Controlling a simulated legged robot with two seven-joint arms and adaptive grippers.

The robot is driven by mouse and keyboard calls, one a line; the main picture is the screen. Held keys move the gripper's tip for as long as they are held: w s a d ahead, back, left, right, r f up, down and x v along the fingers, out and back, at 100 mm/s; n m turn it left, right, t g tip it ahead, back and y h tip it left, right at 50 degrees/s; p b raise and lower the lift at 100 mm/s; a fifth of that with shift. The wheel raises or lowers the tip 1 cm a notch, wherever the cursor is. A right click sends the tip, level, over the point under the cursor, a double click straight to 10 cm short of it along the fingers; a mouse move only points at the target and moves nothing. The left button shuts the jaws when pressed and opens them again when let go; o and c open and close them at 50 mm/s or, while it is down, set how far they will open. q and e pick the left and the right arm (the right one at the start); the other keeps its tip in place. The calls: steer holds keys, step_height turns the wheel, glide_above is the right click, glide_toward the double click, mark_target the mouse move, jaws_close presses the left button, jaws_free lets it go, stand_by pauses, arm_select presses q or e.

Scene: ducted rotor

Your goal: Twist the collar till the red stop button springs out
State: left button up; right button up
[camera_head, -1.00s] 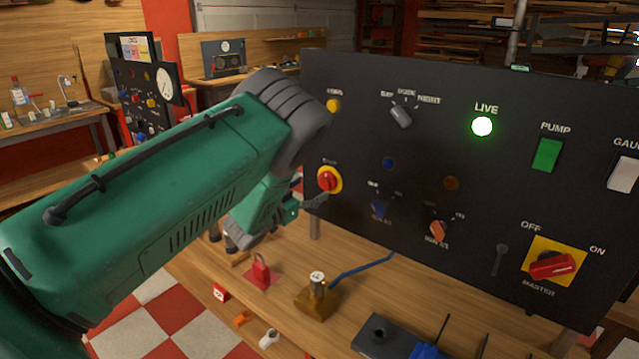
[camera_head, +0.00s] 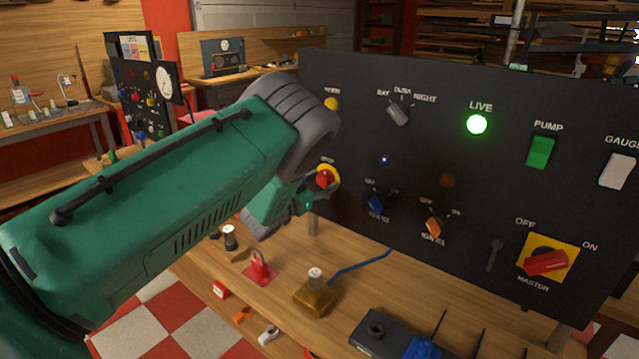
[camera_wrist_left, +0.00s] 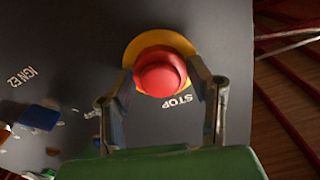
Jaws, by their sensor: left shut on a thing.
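The red stop button (camera_head: 325,178) sits on a yellow round plate at the left side of the black panel (camera_head: 450,200). In the left wrist view the red button (camera_wrist_left: 160,73) is large, with the yellow ring (camera_wrist_left: 137,47) behind it and the word STOP beside it. My left gripper (camera_head: 318,186) is at the button, partly hidden by my green arm in the head view. In the wrist view its two fingers (camera_wrist_left: 162,88) stand on either side of the button and are shut on it. The right gripper is not in view.
The panel also carries a lit green LIVE lamp (camera_head: 477,124), a green PUMP switch (camera_head: 540,152), a red MASTER knob (camera_head: 546,262) and a blue switch (camera_head: 376,203). A red padlock (camera_head: 260,267) and a brass block (camera_head: 315,297) are on the wooden bench below.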

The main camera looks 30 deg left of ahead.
arm_select(q)
steer(key=shift+d+f, duration=0.15)
steer(key=shift+d, duration=0.1)
steer(key=shift+s+a, duration=0.1)
steer(key=shift+a, duration=0.2)
steer(key=shift+a+m+b, duration=0.15)
steer(key=shift+m+b, duration=0.25)
steer(key=shift+d+f+m+b, duration=0.1)
steer(key=shift+d+m+b, duration=0.15)
steer(key=shift+m+b, duration=0.65)
steer(key=shift+a+m+b, duration=0.1)
steer(key=shift+m+b, duration=0.85)
steer(key=shift+m, duration=1.15)
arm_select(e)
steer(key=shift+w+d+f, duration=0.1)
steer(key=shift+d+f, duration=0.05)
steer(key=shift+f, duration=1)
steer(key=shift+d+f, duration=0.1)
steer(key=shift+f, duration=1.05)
arm_select(q)
steer(key=o, duration=1.1)
steer(key=shift+o, duration=0.2)
